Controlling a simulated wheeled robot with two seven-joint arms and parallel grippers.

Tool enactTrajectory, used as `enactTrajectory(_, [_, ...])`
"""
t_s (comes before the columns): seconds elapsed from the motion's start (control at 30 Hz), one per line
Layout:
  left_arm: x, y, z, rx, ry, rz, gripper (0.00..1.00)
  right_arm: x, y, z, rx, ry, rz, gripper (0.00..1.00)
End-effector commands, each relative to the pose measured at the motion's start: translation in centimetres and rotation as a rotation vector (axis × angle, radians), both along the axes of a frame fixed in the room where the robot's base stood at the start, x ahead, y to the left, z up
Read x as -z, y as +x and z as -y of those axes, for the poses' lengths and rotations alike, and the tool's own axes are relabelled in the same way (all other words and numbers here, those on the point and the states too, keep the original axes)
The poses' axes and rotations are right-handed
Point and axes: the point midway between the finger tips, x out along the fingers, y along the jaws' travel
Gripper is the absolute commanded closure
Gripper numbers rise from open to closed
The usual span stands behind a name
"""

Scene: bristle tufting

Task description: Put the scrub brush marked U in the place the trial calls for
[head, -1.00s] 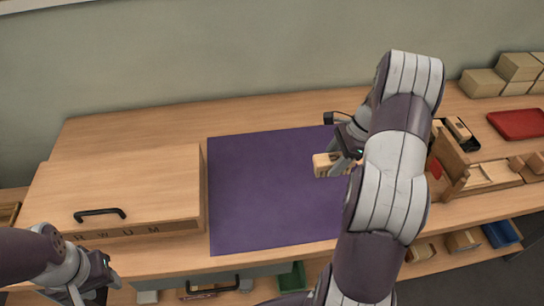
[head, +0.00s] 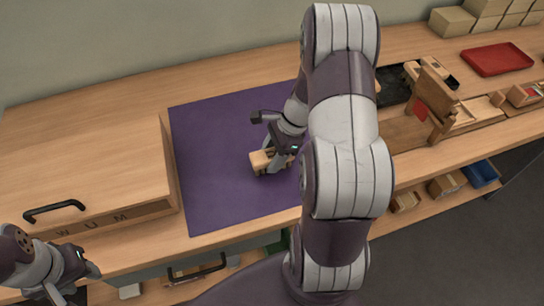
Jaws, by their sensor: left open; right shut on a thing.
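A light wooden scrub brush (head: 259,162) is held in my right gripper (head: 277,166), over or on the purple mat (head: 220,200). I cannot tell whether it touches the mat, and the gripper hides any mark on it. My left gripper (head: 75,279) is open and empty at the lower left, in front of a wooden box (head: 80,180) with a black handle.
To the right stand a black tray (head: 392,87), an upright wooden board (head: 434,105) with a red patch, and a red tray (head: 497,59). Pale boxes (head: 452,21) are stacked at the back right. Blue bins (head: 482,173) sit on a lower shelf. The mat's left part is clear.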

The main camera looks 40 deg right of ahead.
Motion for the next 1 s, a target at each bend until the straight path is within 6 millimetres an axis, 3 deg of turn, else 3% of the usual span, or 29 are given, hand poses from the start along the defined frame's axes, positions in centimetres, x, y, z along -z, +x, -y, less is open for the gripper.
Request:
enactTrajectory(0.37, [0.3,0.0,0.0,0.000,0.000,0.000,0.55,0.9,0.0,0.1,0.000,-0.001,0.001,0.80])
enactTrajectory(0.4, [0.3,0.0,0.0,0.000,0.000,0.000,0.55,0.9,0.0,0.1,0.000,-0.001,0.001,0.37])
enactTrajectory(0.47, [0.3,0.0,0.0,0.000,0.000,0.000,0.55,0.8,0.0,0.1,0.000,-0.001,0.001,0.21])
enactTrajectory(0.77, [0.0,0.0,0.0,0.000,0.000,0.000,0.55,0.5,0.0,0.1,0.000,-0.002,0.002,0.21])
enactTrajectory(0.87, [-0.3,0.0,0.0,0.000,0.000,0.000,0.55,-0.8,0.0,0.6,0.001,-0.003,0.006,0.21])
enactTrajectory(1.0, [-0.9,0.0,0.0,0.000,0.000,0.000,0.55,-4.3,-0.5,2.1,0.003,-0.004,0.005,0.21])
